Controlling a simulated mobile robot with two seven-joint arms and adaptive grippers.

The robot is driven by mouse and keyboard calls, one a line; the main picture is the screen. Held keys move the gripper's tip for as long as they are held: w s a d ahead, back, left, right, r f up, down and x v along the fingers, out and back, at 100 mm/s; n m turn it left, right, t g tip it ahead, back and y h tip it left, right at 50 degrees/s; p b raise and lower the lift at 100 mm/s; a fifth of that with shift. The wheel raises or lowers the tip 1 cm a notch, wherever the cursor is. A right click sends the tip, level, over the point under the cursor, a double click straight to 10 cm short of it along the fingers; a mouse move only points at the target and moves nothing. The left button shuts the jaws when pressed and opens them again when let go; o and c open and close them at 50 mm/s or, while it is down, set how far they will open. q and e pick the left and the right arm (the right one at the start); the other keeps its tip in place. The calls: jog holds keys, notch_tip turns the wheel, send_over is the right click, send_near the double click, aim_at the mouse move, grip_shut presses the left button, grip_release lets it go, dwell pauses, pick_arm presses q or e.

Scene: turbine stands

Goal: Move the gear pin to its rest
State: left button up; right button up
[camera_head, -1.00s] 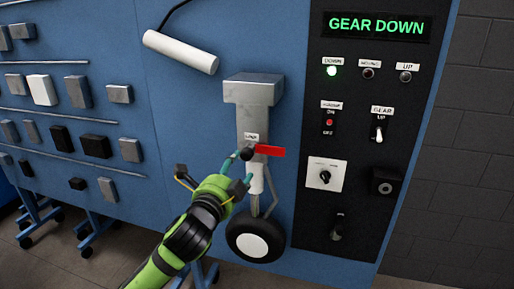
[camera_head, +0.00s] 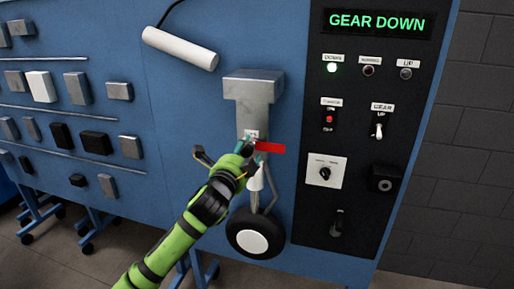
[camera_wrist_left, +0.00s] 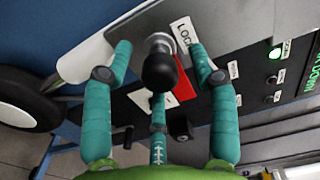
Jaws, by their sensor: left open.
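The gear pin, with a red flag (camera_head: 271,148), sits in the grey landing-gear leg (camera_head: 252,98) just below a small white label. In the left wrist view its round black knob (camera_wrist_left: 160,70) stands between the teal fingers, with a silver collar behind it and the red flag below. My left gripper (camera_head: 252,152) is open around the knob; gaps show between the fingers and the knob. In the head view the gripper hides most of the knob. I cannot make out the pin's rest. My right gripper is not in view.
A black control panel (camera_head: 345,215) with switches and a lit GEAR DOWN sign (camera_head: 376,22) stands to the right. A wheel (camera_head: 256,235) hangs below the leg. A white cylinder (camera_head: 180,48) on a cord is at upper left. Several small blocks line the blue board.

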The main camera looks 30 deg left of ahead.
pick_arm(q)
jog(key=shift+p, duration=0.55)
dwell(0.4)
grip_shut()
